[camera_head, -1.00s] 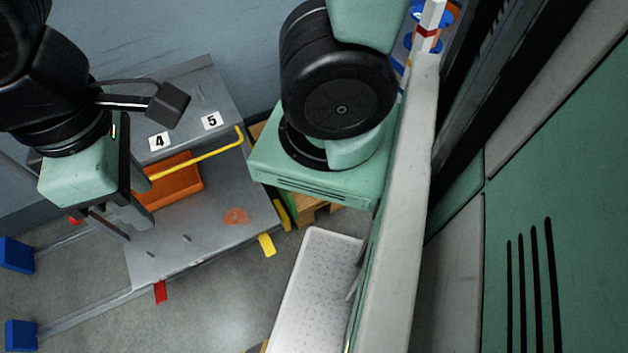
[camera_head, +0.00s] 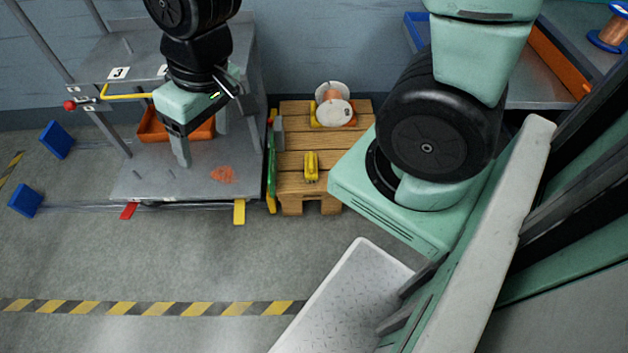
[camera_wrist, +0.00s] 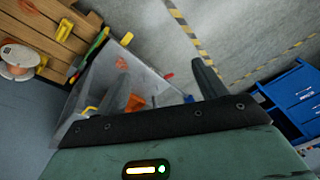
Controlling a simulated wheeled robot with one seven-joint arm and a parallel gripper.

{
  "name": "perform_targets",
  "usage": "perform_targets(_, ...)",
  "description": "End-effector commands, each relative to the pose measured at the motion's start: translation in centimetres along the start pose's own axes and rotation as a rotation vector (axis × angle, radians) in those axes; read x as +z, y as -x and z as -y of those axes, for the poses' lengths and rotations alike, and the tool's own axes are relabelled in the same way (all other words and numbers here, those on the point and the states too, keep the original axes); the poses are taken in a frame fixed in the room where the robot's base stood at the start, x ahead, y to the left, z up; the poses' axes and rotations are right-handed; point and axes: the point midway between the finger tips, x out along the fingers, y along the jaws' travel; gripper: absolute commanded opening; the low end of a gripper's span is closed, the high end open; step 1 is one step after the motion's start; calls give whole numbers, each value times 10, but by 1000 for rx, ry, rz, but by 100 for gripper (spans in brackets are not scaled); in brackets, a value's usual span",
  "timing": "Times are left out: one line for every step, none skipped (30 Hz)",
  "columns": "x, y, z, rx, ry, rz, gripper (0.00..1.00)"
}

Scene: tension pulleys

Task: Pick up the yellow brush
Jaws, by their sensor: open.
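A small yellow object (camera_head: 311,166), which may be the brush, lies on the slatted wooden table (camera_head: 289,187) in the head view; its details are too small to tell. It also shows at the top left of the wrist view (camera_wrist: 65,29). My gripper (camera_head: 202,146) is open and empty, its fingers pointing down over the grey metal station (camera_head: 150,187), left of the wooden table. Its two spread fingers show in the wrist view (camera_wrist: 161,80). It is well apart from the yellow object.
A spool with orange winding (camera_head: 333,106) stands at the back of the wooden table. Green and yellow parts (camera_head: 270,165) stand at its left edge. An orange bin (camera_head: 152,126) sits on the grey station.

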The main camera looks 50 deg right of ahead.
Motion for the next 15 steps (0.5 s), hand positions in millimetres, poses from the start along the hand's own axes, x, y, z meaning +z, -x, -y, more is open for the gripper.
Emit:
perform_targets(-2,-44,-22,8,-65,-21,71)
perform_targets(-4,-58,-32,13,-99,-38,71)
perform_targets(-8,-76,-46,21,-146,-59,71)
perform_targets(-10,-89,-57,28,-180,-75,71)
perform_targets(-12,-102,-68,36,-214,-90,71)
perform_targets(-14,-120,-84,48,-260,-112,71)
perform_targets(-15,-133,-96,58,-294,-128,71)
perform_targets(-15,-146,-109,69,-327,-143,71)
perform_targets(-16,-163,-126,86,-372,-164,71)
perform_targets(-15,-176,-138,99,-405,-179,71)
perform_targets(-14,-189,-152,113,-438,-194,71)
perform_targets(-12,-205,-170,133,-481,-214,71)
perform_targets(-10,-218,-183,149,-513,-228,71)
perform_targets(-7,-230,-197,166,-545,-242,71)
perform_targets(-3,-246,-215,190,-586,-261,71)
